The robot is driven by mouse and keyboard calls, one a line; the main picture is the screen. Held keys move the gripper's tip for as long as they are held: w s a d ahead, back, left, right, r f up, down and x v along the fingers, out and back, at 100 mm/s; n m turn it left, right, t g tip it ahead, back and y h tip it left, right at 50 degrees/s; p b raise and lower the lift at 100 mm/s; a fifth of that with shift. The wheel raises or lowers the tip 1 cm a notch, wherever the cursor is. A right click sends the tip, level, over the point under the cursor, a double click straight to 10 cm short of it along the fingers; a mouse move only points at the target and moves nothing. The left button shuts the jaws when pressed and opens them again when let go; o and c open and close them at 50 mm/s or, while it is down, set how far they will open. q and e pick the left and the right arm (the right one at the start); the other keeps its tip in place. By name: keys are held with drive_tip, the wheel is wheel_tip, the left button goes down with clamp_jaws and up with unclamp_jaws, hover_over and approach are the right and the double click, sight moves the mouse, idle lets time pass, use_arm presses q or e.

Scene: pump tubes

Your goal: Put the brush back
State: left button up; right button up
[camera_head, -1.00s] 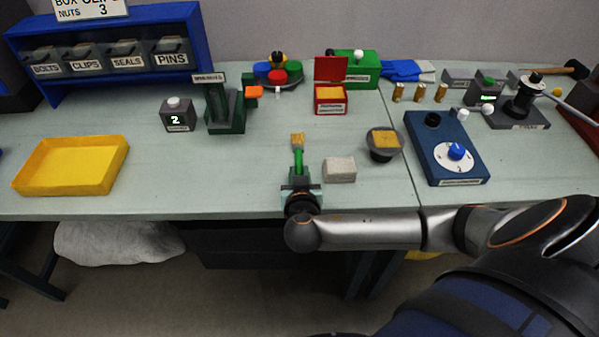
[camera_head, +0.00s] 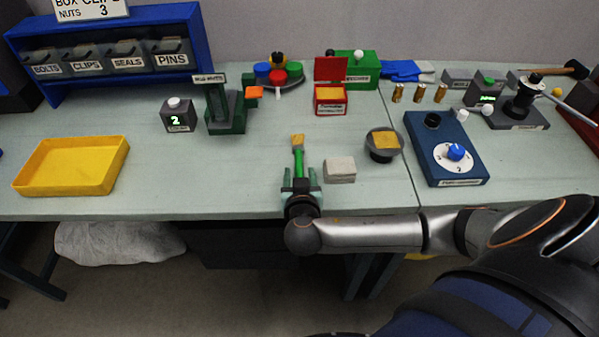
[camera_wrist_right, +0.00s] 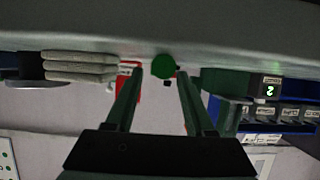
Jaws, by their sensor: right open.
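The brush (camera_head: 298,160) has a green handle and tan bristles. It lies on the bench with its bristles pointing away from me. My right gripper (camera_head: 300,184) is open at the bench's front edge, its fingers apart on both sides of the handle's near end. In the right wrist view, the round green end of the brush handle (camera_wrist_right: 163,66) shows between the open fingers (camera_wrist_right: 159,78). My left gripper is not in view.
A pale stacked block (camera_head: 340,170) lies just right of the brush. A dark round holder (camera_head: 383,155) with a tan pad is further right, before a blue dial box (camera_head: 445,150). A yellow tray (camera_head: 72,187) stands left. The bench between tray and brush is clear.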

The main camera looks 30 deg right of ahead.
drive_tip(key=p+v, duration=0.4)
drive_tip(key=v, duration=0.6)
drive_tip(key=s+a+f+n+g+y, duration=0.1)
drive_tip(key=s+a+f+n+y, duration=0.2)
drive_tip(key=f, duration=0.4)
drive_tip(key=s+a+f+n+g+y, duration=0.1)
drive_tip(key=s+a+f+n+y, duration=0.2)
drive_tip(key=s+f+n+y, duration=0.2)
wheel_tip(320, 180, down, 2)
drive_tip(key=shift+s+f+y+p, duration=0.1)
drive_tip(key=shift+s+y+p, duration=0.2)
drive_tip(key=shift+s+y, duration=0.45)
drive_tip(key=shift+s, duration=0.1)
